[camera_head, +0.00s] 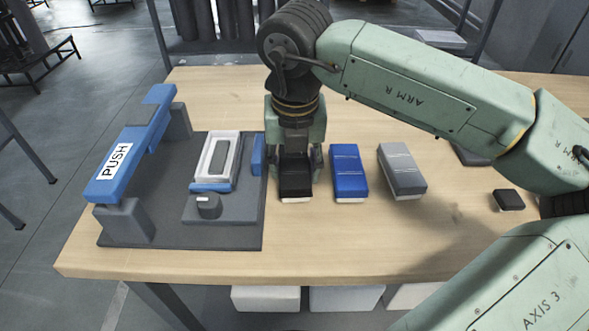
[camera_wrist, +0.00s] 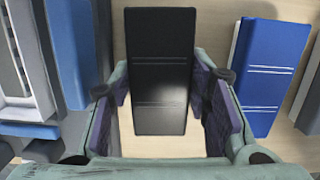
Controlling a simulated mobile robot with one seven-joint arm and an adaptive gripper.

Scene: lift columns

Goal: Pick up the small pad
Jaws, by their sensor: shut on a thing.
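My gripper (camera_head: 297,168) points down at the table and is shut on a black block (camera_head: 296,188) with a pale underside. In the wrist view the black block (camera_wrist: 160,75) lies lengthwise between the two purple-lined fingers of my gripper (camera_wrist: 168,105). I cannot tell whether it is clear of the table. A blue block (camera_head: 349,172) and a grey block (camera_head: 402,170) lie in a row to its right. A much smaller dark pad (camera_head: 508,200) lies apart, farther right, near my arm.
A dark base plate (camera_head: 230,237) left of my gripper carries a blue bar marked PUSH (camera_head: 118,160), a white-framed holder (camera_head: 211,172) and a knob (camera_head: 208,206). Another dark item (camera_head: 470,155) is partly hidden by my arm. The front of the wooden table (camera_head: 340,250) is clear.

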